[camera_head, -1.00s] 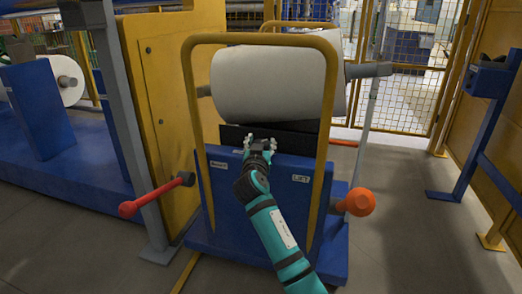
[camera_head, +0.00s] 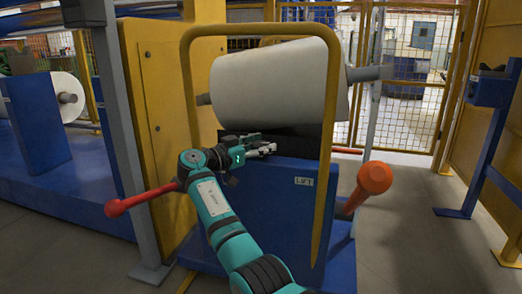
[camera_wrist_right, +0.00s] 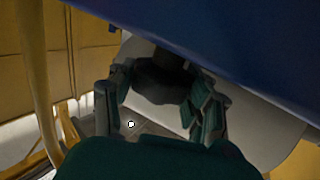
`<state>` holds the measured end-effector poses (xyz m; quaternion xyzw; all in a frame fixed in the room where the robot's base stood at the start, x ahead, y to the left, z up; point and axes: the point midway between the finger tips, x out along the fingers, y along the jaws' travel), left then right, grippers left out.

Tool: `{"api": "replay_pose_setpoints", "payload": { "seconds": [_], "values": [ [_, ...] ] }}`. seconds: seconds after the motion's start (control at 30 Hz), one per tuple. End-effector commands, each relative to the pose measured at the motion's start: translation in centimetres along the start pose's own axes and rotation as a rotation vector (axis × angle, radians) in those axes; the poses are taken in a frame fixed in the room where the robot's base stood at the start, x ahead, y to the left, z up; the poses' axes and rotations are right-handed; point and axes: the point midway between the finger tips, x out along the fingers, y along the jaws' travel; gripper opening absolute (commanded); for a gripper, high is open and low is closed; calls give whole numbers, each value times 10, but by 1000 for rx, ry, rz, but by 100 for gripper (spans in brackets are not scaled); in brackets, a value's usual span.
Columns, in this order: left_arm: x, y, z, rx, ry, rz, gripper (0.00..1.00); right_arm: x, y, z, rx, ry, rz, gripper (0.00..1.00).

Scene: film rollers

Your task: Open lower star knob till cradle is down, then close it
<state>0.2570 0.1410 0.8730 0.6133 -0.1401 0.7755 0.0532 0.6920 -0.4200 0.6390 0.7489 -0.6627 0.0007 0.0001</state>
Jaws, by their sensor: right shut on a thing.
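My right gripper (camera_head: 266,150) reaches in from the left at the top of the blue stand (camera_head: 270,215), in front of the black cradle block (camera_head: 290,143). In the right wrist view, its two fingers (camera_wrist_right: 160,104) are on either side of a dark knob (camera_wrist_right: 160,84) and shut on it. The knob's lobes are too dark to make out, and the gripper hides it in the head view. A white film roll (camera_head: 268,85) lies over the cradle block, slightly tilted. My left gripper is not in view.
A yellow hoop rail (camera_head: 328,130) arches over the stand, near my right arm. An orange-red lever ball (camera_head: 375,177) sticks out at right, by a LIFT label. A red lever (camera_head: 125,203) sticks out at left. Open floor (camera_head: 410,240) lies to the right.

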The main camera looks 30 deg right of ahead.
Motion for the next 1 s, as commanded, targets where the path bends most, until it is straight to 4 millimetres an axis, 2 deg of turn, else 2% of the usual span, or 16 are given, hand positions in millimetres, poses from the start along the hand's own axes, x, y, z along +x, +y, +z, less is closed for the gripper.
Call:
{"api": "replay_pose_setpoints", "payload": {
  "seconds": [0.3, 0.77, 0.8, 0.97, 1.0],
  "values": [
    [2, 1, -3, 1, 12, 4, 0, 0, 0, 1, -4, -2, 71, 18],
    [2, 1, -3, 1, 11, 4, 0, 0, 0, 1, -3, -3, 80, 18],
    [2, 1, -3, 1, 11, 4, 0, 0, 0, 1, -3, -3, 79, 53],
    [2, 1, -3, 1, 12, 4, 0, 0, 0, 1, -3, -3, 79, 74],
    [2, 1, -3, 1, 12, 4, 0, 0, 0, 1, -2, -2, 78, 75]
  ]
}}
